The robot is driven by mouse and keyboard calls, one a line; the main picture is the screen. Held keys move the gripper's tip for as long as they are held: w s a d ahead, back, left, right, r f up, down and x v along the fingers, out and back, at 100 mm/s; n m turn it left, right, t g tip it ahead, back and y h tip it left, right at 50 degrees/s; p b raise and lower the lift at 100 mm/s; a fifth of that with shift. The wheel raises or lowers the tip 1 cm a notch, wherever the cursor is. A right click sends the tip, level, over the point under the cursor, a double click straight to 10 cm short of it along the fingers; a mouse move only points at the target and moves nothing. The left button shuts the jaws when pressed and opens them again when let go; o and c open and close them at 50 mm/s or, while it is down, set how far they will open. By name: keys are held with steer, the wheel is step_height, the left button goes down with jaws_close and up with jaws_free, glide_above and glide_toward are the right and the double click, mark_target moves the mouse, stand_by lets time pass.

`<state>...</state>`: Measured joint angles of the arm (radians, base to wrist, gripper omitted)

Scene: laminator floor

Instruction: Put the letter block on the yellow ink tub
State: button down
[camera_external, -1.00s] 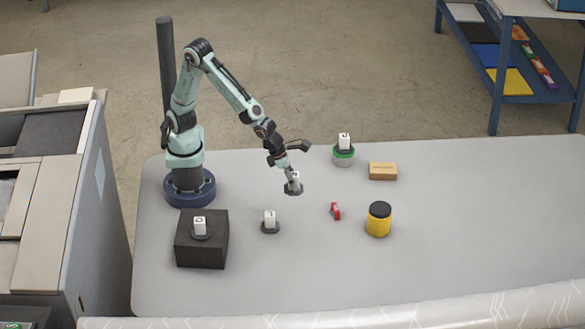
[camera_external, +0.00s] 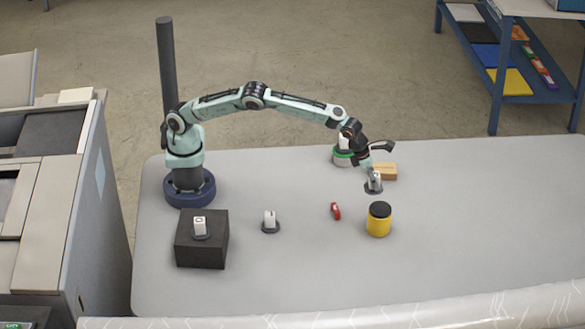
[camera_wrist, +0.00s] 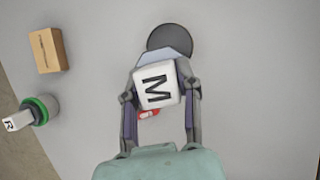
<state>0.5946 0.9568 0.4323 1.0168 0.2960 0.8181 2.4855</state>
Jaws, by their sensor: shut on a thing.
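My gripper (camera_external: 372,174) is shut on a white letter block (camera_external: 374,184) with a dark flared base and holds it above the table, just behind the yellow ink tub (camera_external: 378,224). In the wrist view the block (camera_wrist: 157,87) shows a black M between my fingers (camera_wrist: 160,92). The yellow tub stands upright with a black lid (camera_external: 380,209). In the wrist view the dark lid (camera_wrist: 170,37) lies just beyond the block, partly covered by what I hold. The block and tub look apart.
A green-banded tub (camera_external: 342,158) with an R block stands behind my gripper, near a cardboard box (camera_external: 386,171). A red object (camera_external: 336,211) lies left of the yellow tub. Other white blocks stand on the table (camera_external: 270,220) and a black box (camera_external: 201,253). The right side is clear.

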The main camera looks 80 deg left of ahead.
mark_target(382, 188)
steer(key=w+f, duration=0.1)
steer(key=w+d+f, duration=0.1)
steer(key=f, duration=0.1)
steer(key=shift+w, duration=0.2)
steer(key=shift+w+f, duration=0.1)
steer(key=shift+f, duration=1.4)
steer(key=shift+f, duration=0.15)
steer(key=c, duration=0.8)
jaws_free()
